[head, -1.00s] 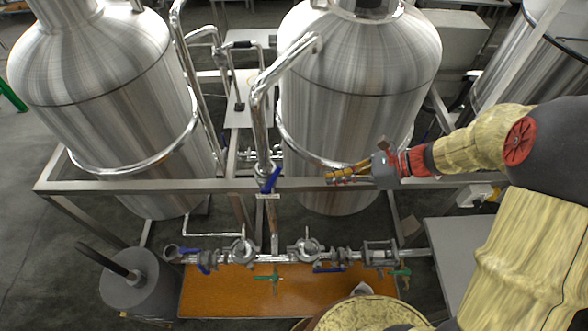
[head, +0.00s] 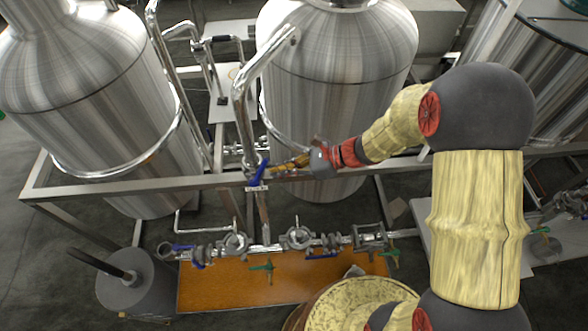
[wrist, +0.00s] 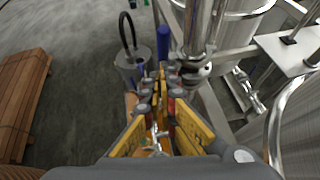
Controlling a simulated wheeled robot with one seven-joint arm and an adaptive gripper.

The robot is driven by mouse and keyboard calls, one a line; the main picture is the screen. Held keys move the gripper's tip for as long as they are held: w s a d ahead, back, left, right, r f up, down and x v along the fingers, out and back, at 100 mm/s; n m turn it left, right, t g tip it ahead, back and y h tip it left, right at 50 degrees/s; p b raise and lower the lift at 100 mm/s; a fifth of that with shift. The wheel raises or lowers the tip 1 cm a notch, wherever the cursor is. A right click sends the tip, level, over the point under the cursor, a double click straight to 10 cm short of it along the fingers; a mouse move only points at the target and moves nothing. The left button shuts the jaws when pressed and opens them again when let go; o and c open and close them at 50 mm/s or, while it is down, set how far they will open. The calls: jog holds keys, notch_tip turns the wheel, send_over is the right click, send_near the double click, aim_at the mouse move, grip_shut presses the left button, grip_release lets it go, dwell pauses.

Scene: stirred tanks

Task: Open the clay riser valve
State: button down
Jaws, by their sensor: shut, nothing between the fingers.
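The riser valve sits on the vertical steel riser pipe (head: 243,110) in front of the middle tank. Its blue lever (head: 260,172) slants beside the pipe, with a small pale label (head: 257,188) below it; I cannot read the label. In the wrist view the blue lever (wrist: 163,41) stands just beyond my fingertips, left of the pipe (wrist: 199,25). My gripper (head: 274,168) is shut and empty, pointing left, just right of the lever in the head view. I cannot tell whether it touches the lever. In the wrist view the yellow fingers of my gripper (wrist: 161,78) meet together.
A steel frame rail (head: 120,188) runs across at valve height. Below it lies a pipe manifold with blue lever (head: 183,247) and green lever (head: 262,267) valves over an orange-brown board (head: 230,290). A grey drum (head: 125,285) stands lower left. Steel tanks (head: 335,85) stand behind.

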aim_at(260, 171)
jog(key=shift+w+a+r, duration=0.1)
jog(key=shift+a+r, duration=0.1)
jog(key=shift+a, duration=0.45)
jog(key=shift+a+r, duration=0.6)
jog(key=shift+a, duration=0.3)
jog(key=shift+d, duration=0.1)
